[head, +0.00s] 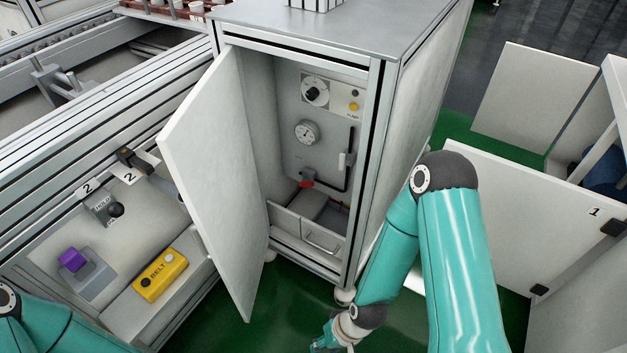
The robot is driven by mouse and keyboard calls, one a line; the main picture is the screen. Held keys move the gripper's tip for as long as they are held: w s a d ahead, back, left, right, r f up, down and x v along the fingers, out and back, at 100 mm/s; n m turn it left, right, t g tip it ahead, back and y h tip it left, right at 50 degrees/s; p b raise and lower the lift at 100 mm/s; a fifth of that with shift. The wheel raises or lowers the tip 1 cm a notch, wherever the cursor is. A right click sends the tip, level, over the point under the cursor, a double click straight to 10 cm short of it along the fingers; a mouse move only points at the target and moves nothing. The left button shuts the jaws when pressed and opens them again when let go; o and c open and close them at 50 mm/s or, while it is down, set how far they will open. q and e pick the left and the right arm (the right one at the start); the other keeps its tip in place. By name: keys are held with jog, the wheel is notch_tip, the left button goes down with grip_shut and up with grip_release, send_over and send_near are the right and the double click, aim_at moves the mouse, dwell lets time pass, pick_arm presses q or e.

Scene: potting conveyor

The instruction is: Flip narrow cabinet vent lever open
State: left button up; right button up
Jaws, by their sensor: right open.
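The narrow cabinet (416,95) stands in the middle with its white door (215,170) swung open to the left. Inside, a small red handle (306,184) sits low on the back panel, beside a black pipe. A pale lever-like piece (345,161) is on the pipe's right upright part. I cannot tell which of these is the vent lever. My right gripper (326,344) is low in front of the cabinet, outside it, partly cut off by the bottom edge. It is open and touches neither handle. My left gripper is out of view.
Inside the cabinet are a round gauge (306,132), a dial knob (315,91) and a drawer front (322,243). A conveyor control panel with a yellow BELT box (160,276) is at left. White panels (520,205) stand at right. Green floor is clear before the cabinet.

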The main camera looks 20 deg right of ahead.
jog(key=m+t+h+p, duration=0.8)
jog(key=m+t+h, duration=0.45)
jog(key=m, duration=0.35)
send_near(311, 186)
jog(key=b+x, duration=0.4)
jog(key=x, duration=0.5)
jog(key=shift+w+d+f, duration=0.1)
jog(key=shift+w, duration=0.05)
jog(key=shift+b+x, duration=0.3)
jog(key=shift+x, duration=0.5)
grip_shut()
